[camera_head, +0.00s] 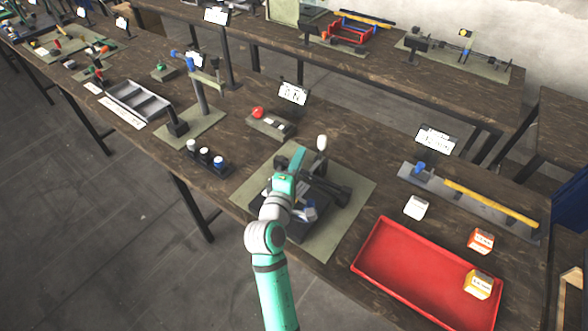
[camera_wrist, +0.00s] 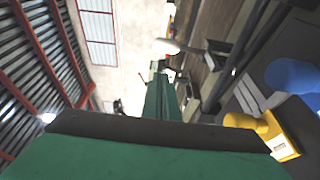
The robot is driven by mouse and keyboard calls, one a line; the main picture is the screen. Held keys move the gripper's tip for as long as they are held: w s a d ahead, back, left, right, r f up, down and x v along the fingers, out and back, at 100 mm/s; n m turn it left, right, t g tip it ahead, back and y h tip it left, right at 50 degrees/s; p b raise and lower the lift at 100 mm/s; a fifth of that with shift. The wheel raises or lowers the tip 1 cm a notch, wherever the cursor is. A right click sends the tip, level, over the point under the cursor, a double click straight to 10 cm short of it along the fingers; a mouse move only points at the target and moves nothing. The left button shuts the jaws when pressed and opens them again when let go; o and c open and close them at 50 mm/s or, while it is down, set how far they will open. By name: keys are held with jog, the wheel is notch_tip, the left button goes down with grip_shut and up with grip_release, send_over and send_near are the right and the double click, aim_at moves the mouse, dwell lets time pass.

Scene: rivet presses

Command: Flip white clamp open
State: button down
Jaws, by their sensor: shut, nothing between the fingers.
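The dark press fixture (camera_head: 335,193) stands on a grey-green mat (camera_head: 345,228) on the wooden bench. A white oval knob (camera_head: 322,143) stands upright at its back; I cannot tell whether it belongs to the white clamp. Small blue and white parts (camera_head: 308,211) lie on the fixture beside my arm. In the wrist view a blue rounded part (camera_wrist: 293,76) and a yellow part (camera_wrist: 248,122) are close at the right. My gripper (camera_head: 297,157) is above the fixture, left of the white knob. It is shut and empty; its green fingers show in the wrist view (camera_wrist: 163,75). My arm hides part of the fixture.
A red tray (camera_head: 372,268) is at the front right, with a white box (camera_head: 416,207) beside it. A grey rail with a yellow bar (camera_head: 490,203) lies behind. Three knobs on a dark block (camera_head: 207,158) and a red-button box (camera_head: 270,123) are to the left.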

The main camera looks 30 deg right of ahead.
jog(key=shift+w+d, duration=0.15)
jog(key=shift+d, duration=2.15)
jog(key=shift+d, duration=0.1)
